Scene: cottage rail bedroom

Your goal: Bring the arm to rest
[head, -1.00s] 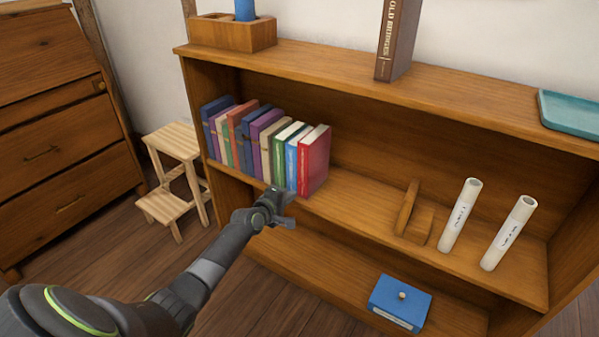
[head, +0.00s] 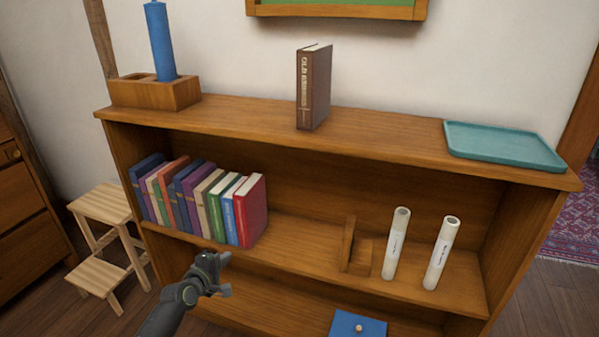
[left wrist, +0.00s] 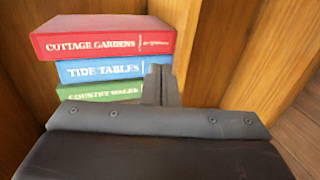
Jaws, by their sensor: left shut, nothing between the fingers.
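My left gripper (head: 222,262) is shut and empty in the head view, in front of the bookcase's middle shelf, just below the right end of the row of books. In the left wrist view its fingers (left wrist: 161,84) are together, in front of the blue book "Tide Tables" (left wrist: 105,69) and the green book "Country Walks" (left wrist: 95,92). The red book "Cottage Gardens" (left wrist: 102,41) ends the row; it also shows in the head view (head: 252,210). I cannot tell whether the fingers touch the books. My right gripper is not in view.
The bookcase (head: 300,250) holds two white tubes (head: 396,245) and a wooden bookend (head: 352,248). On its top are a brown book (head: 313,88), a teal tray (head: 503,146) and a wooden holder (head: 155,93) with a blue roll. A blue box (head: 357,325) is low down. A step stool (head: 105,235) stands left.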

